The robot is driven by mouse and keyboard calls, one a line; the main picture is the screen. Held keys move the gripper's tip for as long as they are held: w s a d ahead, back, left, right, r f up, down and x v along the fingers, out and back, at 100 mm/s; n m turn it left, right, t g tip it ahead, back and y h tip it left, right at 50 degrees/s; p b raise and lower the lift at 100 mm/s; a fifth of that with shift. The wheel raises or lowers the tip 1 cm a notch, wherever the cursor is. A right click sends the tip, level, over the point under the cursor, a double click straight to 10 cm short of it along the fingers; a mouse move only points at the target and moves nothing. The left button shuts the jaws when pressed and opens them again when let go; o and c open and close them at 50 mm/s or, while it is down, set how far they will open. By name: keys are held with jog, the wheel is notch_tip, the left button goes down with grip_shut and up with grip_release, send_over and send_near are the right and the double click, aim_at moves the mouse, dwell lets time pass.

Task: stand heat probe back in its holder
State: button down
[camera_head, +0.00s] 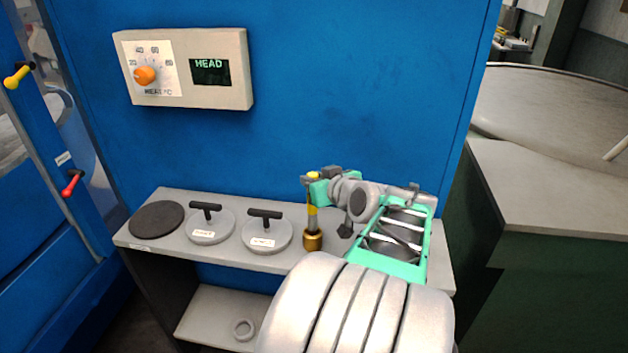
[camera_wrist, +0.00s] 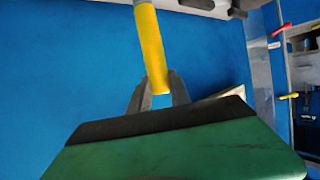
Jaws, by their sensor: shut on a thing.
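The heat probe (camera_head: 313,193) has a yellow handle and stands near upright above the shelf. It also shows in the wrist view (camera_wrist: 152,45), with a grey shaft at the upper picture edge. My gripper (camera_head: 314,182) is shut on the yellow handle near its end; its dark fingers (camera_wrist: 158,92) pinch it from both sides. The brass holder (camera_head: 313,240) stands on the shelf right below the probe, in line with it. The probe's lower end meets the holder's mouth in the head view; I cannot tell whether it is inside.
The grey shelf (camera_head: 165,252) carries a dark round disc (camera_head: 157,219) and two grey dies with black handles (camera_head: 209,226) (camera_head: 266,235) left of the holder. A control box (camera_head: 187,69) with an orange knob is on the blue wall behind. A ring (camera_head: 243,329) lies on the lower shelf.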

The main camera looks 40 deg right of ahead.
aim_at(314, 214)
jog(key=shift+b, duration=0.35)
jog(key=shift+f+b, duration=3.05)
jog(key=shift+b, duration=0.3)
jog(key=c, duration=1.1)
grip_release()
jog(key=v, duration=0.7)
jog(key=shift+s+a+r+b, duration=0.1)
jog(key=shift+s+r+b, duration=0.1)
jog(key=shift+s+b, duration=0.2)
jog(key=shift+w, duration=0.1)
